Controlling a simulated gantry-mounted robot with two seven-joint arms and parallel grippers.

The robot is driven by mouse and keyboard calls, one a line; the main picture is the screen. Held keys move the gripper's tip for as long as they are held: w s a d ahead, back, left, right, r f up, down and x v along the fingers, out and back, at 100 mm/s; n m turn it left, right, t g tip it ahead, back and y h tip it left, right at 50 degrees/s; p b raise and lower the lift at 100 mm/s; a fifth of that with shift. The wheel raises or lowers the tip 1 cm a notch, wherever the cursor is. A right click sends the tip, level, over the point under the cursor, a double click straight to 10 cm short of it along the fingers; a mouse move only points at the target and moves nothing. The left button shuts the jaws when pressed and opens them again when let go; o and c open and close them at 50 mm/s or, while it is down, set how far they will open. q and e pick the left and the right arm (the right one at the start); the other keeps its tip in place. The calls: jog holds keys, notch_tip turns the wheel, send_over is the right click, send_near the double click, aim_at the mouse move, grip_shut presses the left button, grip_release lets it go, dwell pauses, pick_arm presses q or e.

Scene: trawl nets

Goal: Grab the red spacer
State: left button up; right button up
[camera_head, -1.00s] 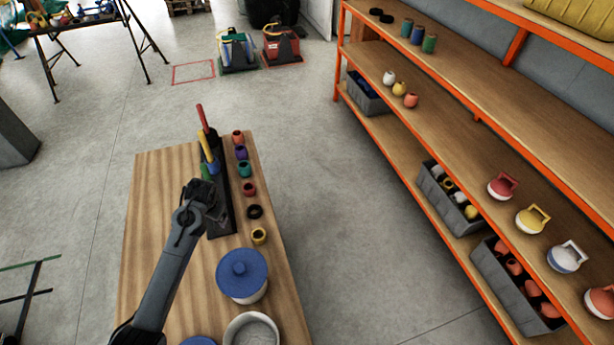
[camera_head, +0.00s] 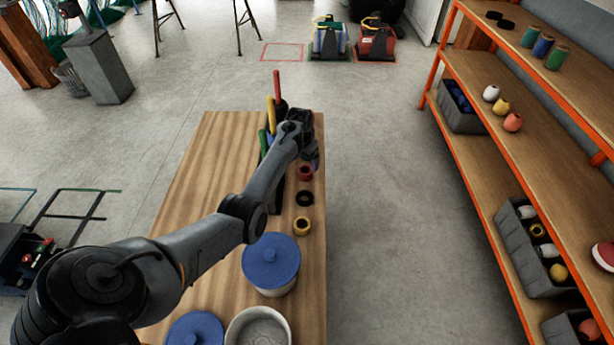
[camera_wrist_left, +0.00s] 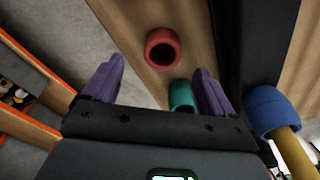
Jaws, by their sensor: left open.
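The red spacer (camera_head: 305,173) is a short hollow ring on the wooden table, in a row along its right edge. The wrist view shows the red spacer (camera_wrist_left: 162,48) with its hole, apart from the fingers. My left gripper (camera_head: 312,158) is beyond the red spacer, over the far part of the row, partly hidden by its own arm. In the wrist view its purple fingers (camera_wrist_left: 161,75) are spread and empty. A teal spacer (camera_wrist_left: 181,95) lies closer to the gripper, beside one finger. My right gripper is not in view.
A dark rack with red, yellow (camera_head: 271,116) and green rods stands left of the row. A blue spacer (camera_wrist_left: 272,110) is around the yellow rod. The table's left part is clear.

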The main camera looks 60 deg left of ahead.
aim_at(305, 170)
pick_arm(q)
notch_tip(305, 170, down, 2)
jog(key=shift+w+a+f, duration=0.1)
jog(key=shift+w, duration=0.05)
jog(key=shift+w+a+f+b, duration=0.15)
jog(key=shift+f+b, duration=0.55)
jog(key=shift+f, duration=0.6)
jog(key=shift+w+a+f+b, duration=0.15)
jog(key=shift+f+b, duration=0.55)
jog(key=shift+f, duration=0.6)
jog(key=shift+c, duration=0.3)
jog(key=c, duration=1.1)
jog(key=shift+r, duration=0.15)
